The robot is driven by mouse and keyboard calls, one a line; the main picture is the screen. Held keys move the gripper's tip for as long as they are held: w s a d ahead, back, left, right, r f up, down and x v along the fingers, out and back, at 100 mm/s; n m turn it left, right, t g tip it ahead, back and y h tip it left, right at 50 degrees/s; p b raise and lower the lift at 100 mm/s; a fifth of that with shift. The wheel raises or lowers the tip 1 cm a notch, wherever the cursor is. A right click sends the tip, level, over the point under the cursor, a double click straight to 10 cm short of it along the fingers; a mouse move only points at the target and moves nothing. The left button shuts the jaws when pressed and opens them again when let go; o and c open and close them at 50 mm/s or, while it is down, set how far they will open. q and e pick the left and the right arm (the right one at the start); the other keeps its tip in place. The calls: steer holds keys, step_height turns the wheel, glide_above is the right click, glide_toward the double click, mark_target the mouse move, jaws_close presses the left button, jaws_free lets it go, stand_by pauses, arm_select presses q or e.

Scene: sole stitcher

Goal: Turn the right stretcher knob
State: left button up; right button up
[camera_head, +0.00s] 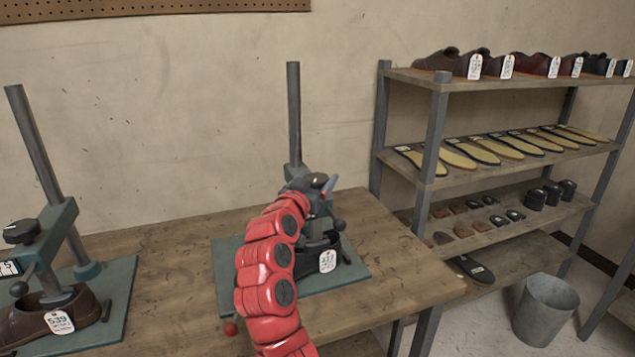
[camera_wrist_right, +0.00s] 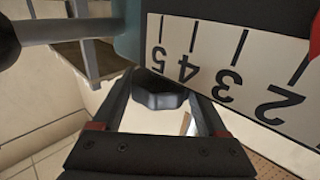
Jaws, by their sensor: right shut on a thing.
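The right stretcher stands on the table with a grey post (camera_head: 293,110) and a green base plate (camera_head: 350,272). A dark shoe (camera_head: 340,255) with a white tag is on it. My red right arm reaches over it and hides much of it. My right gripper (camera_head: 318,185) is at the top of the stretcher's head. In the right wrist view, the dark right stretcher knob (camera_wrist_right: 158,92) sits between the two fingers, and the gripper is shut on it. A white scale (camera_wrist_right: 225,75) with numbers lies close beside the fingers. My left gripper is not in view.
The left stretcher, with its own dark knob (camera_head: 22,231) and a brown tagged shoe (camera_head: 25,325), stands at the left. A shelf rack (camera_head: 440,120) with shoes and soles is at the right, above a grey bin (camera_head: 545,310). A red ball (camera_head: 230,328) shows near the table's front.

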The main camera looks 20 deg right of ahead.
steer(key=o, duration=1.1)
steer(key=shift+a+f, duration=0.1)
steer(key=shift+f, duration=0.1)
steer(key=shift+o, duration=0.9)
steer(key=shift+r, duration=0.1)
steer(key=shift+s, duration=0.1)
steer(key=v, duration=1.7)
steer(key=shift+s+b, duration=0.15)
steer(key=shift+b, duration=0.2)
steer(key=shift+a, duration=0.15)
